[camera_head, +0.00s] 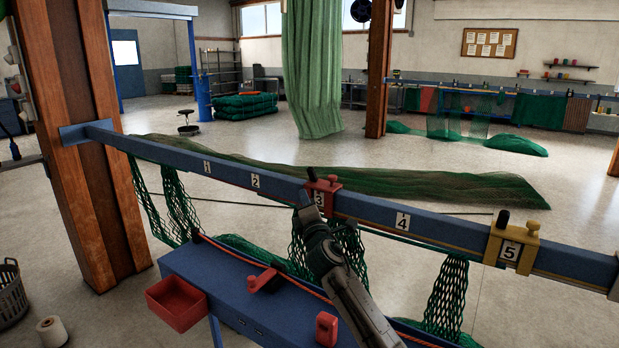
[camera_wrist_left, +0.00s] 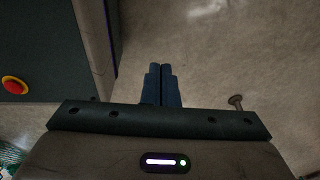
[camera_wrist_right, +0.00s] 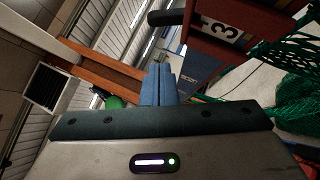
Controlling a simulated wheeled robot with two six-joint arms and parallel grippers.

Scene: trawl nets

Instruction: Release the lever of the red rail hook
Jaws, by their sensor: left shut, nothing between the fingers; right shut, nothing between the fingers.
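The red rail hook (camera_head: 331,186) sits on the blue rail at label 3, with its black-gripped lever (camera_head: 311,174) sticking up on its left side. In the right wrist view the red hook (camera_wrist_right: 243,18) is at the upper right, and the black lever grip (camera_wrist_right: 167,17) lies just beyond the fingers. My right gripper (camera_head: 304,196) is shut and empty, close to the hook's left side just below the lever; I cannot tell whether it touches. Its closed fingers (camera_wrist_right: 161,68) show in the right wrist view. My left gripper (camera_wrist_left: 162,70) is shut and empty over bare floor.
The blue rail (camera_head: 270,184) runs across the view, with green netting hanging below. A yellow hook (camera_head: 511,247) sits at label 5. A blue bench (camera_head: 235,293) below carries red parts, with a red bin (camera_head: 176,303) at its left end. A wooden post (camera_head: 92,150) stands left.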

